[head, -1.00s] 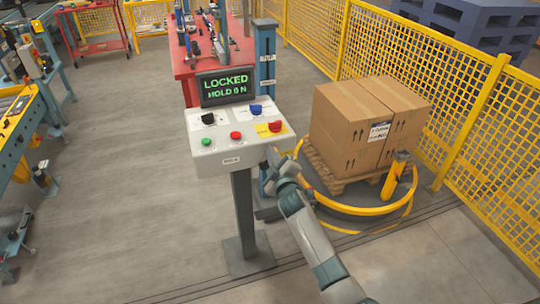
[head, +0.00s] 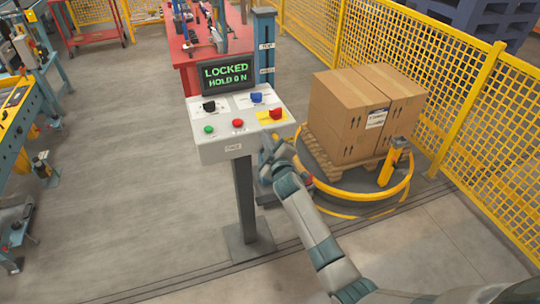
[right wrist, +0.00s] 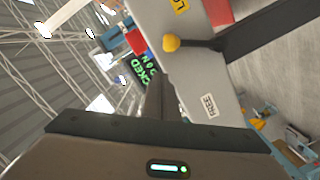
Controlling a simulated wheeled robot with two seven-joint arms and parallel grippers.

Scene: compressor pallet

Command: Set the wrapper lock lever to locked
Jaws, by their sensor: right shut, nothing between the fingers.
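The grey control console (head: 240,150) stands on a post, and its screen (head: 226,76) reads "LOCKED" and "HOLD 0 N". In the right wrist view the lever shows as a yellow ball knob (right wrist: 171,42) on a short dark rod beside the console's grey side. The knob appears closer to a yellow label starting "LO" (right wrist: 180,5) than to the white "FREE" label (right wrist: 209,105). My right gripper (head: 267,143) is shut and empty at the console's lower right side. It appears apart from the knob; the lever is not clearly seen in the head view. My left gripper is out of view.
The console top carries black, blue and red knobs and green and red buttons. Cartons (head: 365,110) on a pallet stand to the right, within a yellow ring (head: 365,194) near yellow fencing (head: 455,110). Open floor (head: 130,190) lies left of the post.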

